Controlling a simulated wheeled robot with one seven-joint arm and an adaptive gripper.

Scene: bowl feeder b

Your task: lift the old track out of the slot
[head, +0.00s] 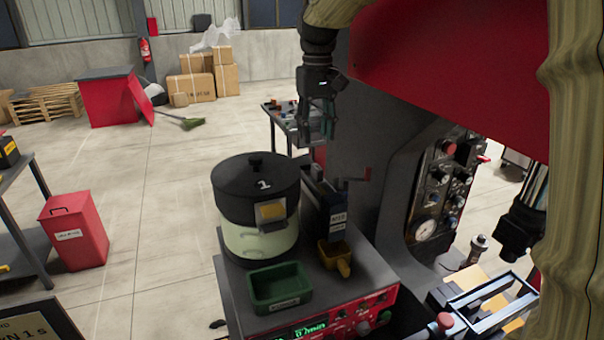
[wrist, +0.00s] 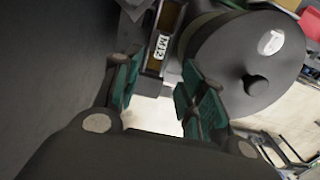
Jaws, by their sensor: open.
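The old track is likely the dark narrow piece with a pale label (head: 338,222), standing beside the feeder bowl in the head view. In the wrist view a dark piece with a yellowish channel and an M12 label (wrist: 160,46) shows at the top, ahead of my fingers. I cannot tell where the track ends and its slot begins. My gripper (head: 318,132) hangs above and slightly left of it, apart from it. In the wrist view its teal-padded fingers (wrist: 158,95) are spread, with nothing between them.
The black-lidded bowl marked 1 (head: 255,188) stands close on the left. A green bin (head: 280,288) and a yellow scoop-like bin (head: 335,258) sit in front. A grey machine column (head: 375,150) stands close on the right.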

